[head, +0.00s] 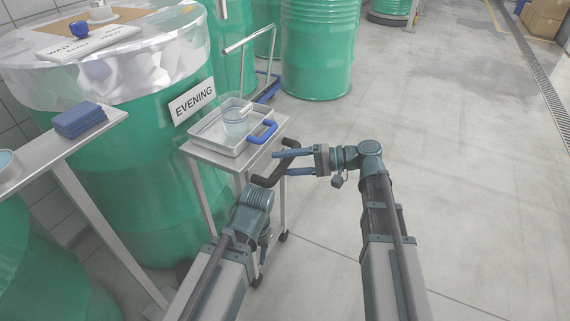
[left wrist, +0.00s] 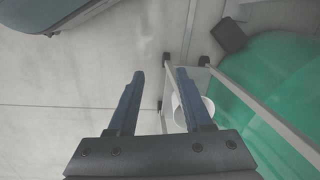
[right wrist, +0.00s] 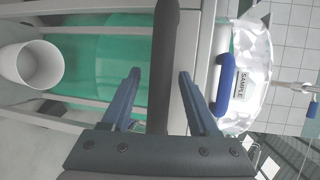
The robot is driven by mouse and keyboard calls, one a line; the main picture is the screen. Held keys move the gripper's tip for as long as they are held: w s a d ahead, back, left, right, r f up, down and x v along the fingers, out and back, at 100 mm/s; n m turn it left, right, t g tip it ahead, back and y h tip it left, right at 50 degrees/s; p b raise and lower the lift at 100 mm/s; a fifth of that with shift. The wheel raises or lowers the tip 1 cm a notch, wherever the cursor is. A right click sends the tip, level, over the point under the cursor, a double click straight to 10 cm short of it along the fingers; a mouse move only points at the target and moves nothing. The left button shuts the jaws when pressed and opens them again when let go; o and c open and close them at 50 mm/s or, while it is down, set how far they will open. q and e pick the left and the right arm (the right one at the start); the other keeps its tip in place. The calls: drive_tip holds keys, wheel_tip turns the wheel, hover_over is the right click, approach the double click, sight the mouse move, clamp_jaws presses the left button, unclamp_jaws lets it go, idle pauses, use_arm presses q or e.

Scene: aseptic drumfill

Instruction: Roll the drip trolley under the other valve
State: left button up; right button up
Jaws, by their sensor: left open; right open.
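The drip trolley (head: 222,155) is a grey framed cart beside the drum marked EVENING, with a tray (head: 207,137) on top. A clear jug (head: 236,122) and a blue handle (head: 263,132) are at the tray. The trolley's black push bar (head: 293,166) also shows in the right wrist view (right wrist: 165,45). My right gripper (head: 281,163) is open, its fingers on either side of the bar, not closed on it. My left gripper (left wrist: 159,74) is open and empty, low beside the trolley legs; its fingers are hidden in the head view. No valve is clearly identifiable.
The green EVENING drum (head: 150,140) with a plastic-covered top stands behind the trolley. A side shelf (head: 50,150) at left carries a folded blue cloth (head: 79,119). Another green drum (head: 318,50) stands further back. The floor (head: 450,150) to the right is clear.

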clamp_jaws()
idle(1.4)
